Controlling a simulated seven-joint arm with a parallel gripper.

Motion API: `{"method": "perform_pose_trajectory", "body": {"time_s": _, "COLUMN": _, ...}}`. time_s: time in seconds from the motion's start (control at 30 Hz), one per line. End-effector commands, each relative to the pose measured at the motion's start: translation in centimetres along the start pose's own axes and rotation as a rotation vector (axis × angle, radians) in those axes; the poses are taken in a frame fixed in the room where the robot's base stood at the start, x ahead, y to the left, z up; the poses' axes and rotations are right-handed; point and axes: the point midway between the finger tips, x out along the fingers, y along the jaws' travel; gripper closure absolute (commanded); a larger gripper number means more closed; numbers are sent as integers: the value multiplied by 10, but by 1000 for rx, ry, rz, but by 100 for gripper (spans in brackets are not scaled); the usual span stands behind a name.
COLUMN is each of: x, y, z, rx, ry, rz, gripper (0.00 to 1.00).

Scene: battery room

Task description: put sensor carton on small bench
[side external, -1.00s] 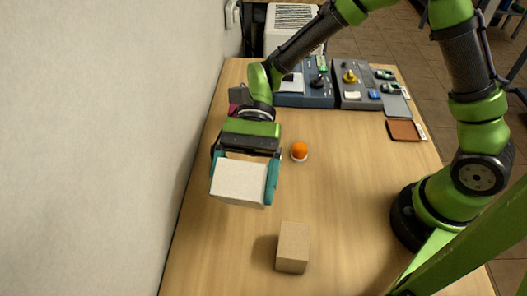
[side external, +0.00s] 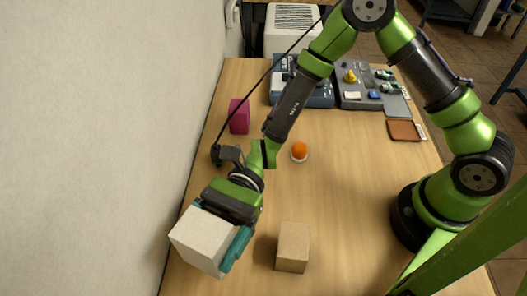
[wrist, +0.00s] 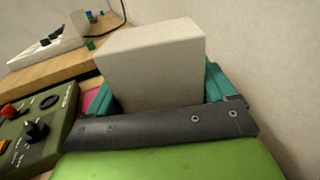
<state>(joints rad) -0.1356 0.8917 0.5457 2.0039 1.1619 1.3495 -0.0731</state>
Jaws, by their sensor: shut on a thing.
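A plain off-white box, which I take to be the sensor carton (side external: 203,239), is held tilted between the teal fingers of my gripper (side external: 215,232). In the side view it is at the lower left, near the wall, above the wooden table (side external: 340,190). The wrist view shows the carton (wrist: 152,62) upright between both teal fingers of my gripper (wrist: 158,88). Its far side is hidden. I cannot tell for sure which surface is the small bench; a wooden surface (wrist: 50,75) shows behind the carton in the wrist view.
A brown box (side external: 293,247) stands right of the held carton. An orange ball (side external: 299,150) sits mid-table on a white ring. A magenta box (side external: 239,116) stands near the wall. Control panels (side external: 362,92) and a brown pad (side external: 405,130) lie at the back. The centre right is clear.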

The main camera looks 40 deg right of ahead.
Motion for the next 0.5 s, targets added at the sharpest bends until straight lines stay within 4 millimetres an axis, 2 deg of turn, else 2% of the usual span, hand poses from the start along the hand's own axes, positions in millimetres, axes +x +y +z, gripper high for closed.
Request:
{"method": "perform_pose_trajectory", "body": {"time_s": 0.1, "x": 0, "y": 0, "z": -23, "rx": 4, "ry": -1, "rz": 0, "gripper": 48}}
{"method": "perform_pose_trajectory", "body": {"time_s": 0.27, "x": 0, "y": 0, "z": -38, "rx": 2, "ry": -1, "rz": 0, "gripper": 48}}
{"method": "perform_pose_trajectory", "body": {"time_s": 0.5, "x": 0, "y": 0, "z": -72, "rx": 4, "ry": -1, "rz": 1, "gripper": 48}}
